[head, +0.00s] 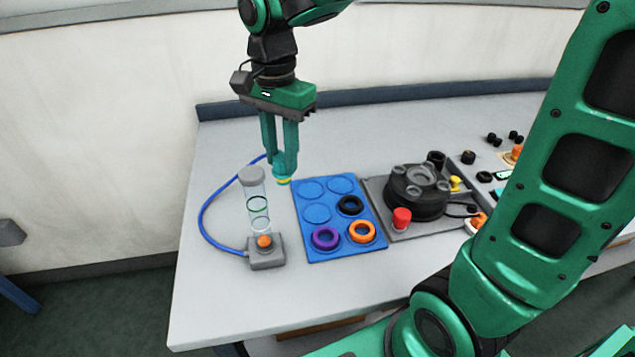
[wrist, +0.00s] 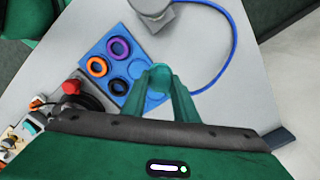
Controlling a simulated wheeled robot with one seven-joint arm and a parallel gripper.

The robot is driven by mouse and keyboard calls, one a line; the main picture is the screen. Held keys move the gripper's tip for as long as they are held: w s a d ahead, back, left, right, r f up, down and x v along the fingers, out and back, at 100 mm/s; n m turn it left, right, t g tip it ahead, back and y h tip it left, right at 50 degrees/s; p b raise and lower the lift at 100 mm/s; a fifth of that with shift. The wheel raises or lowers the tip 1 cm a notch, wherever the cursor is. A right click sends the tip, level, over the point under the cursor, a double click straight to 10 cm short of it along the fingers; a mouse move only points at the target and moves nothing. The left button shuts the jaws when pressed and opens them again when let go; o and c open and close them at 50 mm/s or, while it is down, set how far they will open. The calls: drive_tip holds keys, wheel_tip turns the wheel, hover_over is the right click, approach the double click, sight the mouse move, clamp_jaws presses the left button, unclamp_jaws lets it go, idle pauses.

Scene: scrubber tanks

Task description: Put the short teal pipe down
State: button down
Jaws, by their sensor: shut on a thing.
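My gripper (head: 284,168) points down above the table, over the gap between the clear tube and the blue tray. It is shut on a short teal pipe (head: 282,179), whose lower end shows a yellow band. The pipe looks upright and seems held above the table top (head: 225,310); the exact height is hard to tell. In the wrist view the fingers (wrist: 158,84) close around the teal pipe (wrist: 159,74), near the tray's edge. The fingers hide much of the pipe.
The blue tray (head: 313,249) holds a purple ring (head: 314,238), an orange ring (head: 351,232) and a black ring (head: 341,205); its other round places are empty. A capped clear tube (head: 258,208) with a blue hose (head: 202,219) stands left. A dark round device (head: 413,205) stands right.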

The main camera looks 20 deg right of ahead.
drive_tip(key=shift+w+d+f, duration=1)
drive_tip(key=shift+d+f, duration=0.4)
drive_tip(key=shift+f, duration=0.3)
drive_tip(key=shift+w+d+f, duration=1.05)
drive_tip(key=shift+d+f, duration=0.35)
drive_tip(key=shift+f, duration=0.25)
drive_tip(key=shift+w+d+f, duration=1)
drive_tip(key=shift+d+f, duration=0.4)
drive_tip(key=shift+f, duration=0.3)
drive_tip(key=c, duration=1.4)
unclamp_jaws()
drive_tip(key=shift+f, duration=0.1)
wheel_tip(320, 180, up, 12)
